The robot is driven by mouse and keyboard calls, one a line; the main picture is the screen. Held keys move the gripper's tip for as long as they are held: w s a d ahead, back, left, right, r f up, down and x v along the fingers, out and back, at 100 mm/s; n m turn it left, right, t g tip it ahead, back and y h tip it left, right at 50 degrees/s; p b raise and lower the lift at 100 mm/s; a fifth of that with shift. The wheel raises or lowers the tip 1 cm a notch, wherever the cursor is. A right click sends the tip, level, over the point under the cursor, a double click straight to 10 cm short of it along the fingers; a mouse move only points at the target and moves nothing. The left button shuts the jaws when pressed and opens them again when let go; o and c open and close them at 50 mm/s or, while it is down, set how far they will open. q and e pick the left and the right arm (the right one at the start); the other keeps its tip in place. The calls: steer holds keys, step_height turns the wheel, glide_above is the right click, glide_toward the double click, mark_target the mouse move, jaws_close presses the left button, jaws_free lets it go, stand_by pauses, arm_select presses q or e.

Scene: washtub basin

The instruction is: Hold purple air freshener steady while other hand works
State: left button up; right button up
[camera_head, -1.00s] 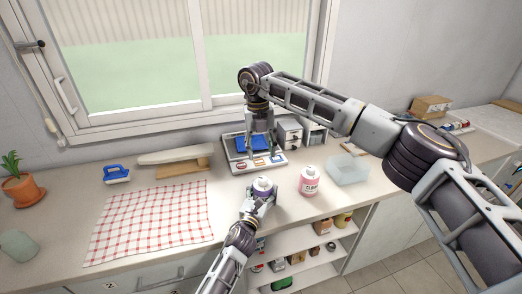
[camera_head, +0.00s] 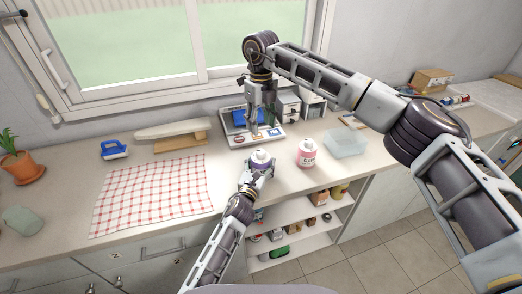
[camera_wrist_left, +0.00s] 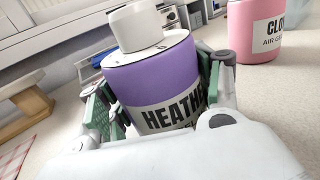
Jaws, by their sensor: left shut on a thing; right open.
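The purple air freshener (camera_head: 261,158) stands on the counter, with a white cap and a label reading "HEATHER" in the left wrist view (camera_wrist_left: 155,82). My left gripper (camera_head: 258,172) is shut around its body, one finger on each side, and the can looks slightly tilted in the wrist view. My right gripper (camera_head: 262,124) is open and points down, above the front right part of the tray with the blue pad (camera_head: 238,140). It is behind the purple can and apart from it. Its fingertips are small here.
A pink air freshener (camera_head: 306,154) stands right of the purple one, also in the left wrist view (camera_wrist_left: 256,30). A clear bin (camera_head: 346,144) is farther right. A checked cloth (camera_head: 150,195) lies left; an ironing board (camera_head: 180,130) and blue brush (camera_head: 113,149) are behind it.

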mark_target(261, 151)
arm_select(q)
steer(key=shift+f, duration=0.1)
arm_select(e)
steer(key=shift+n, duration=1.6)
steer(key=shift+f, duration=0.1)
steer(key=shift+f, duration=5.9)
steer(key=c, duration=1.1)
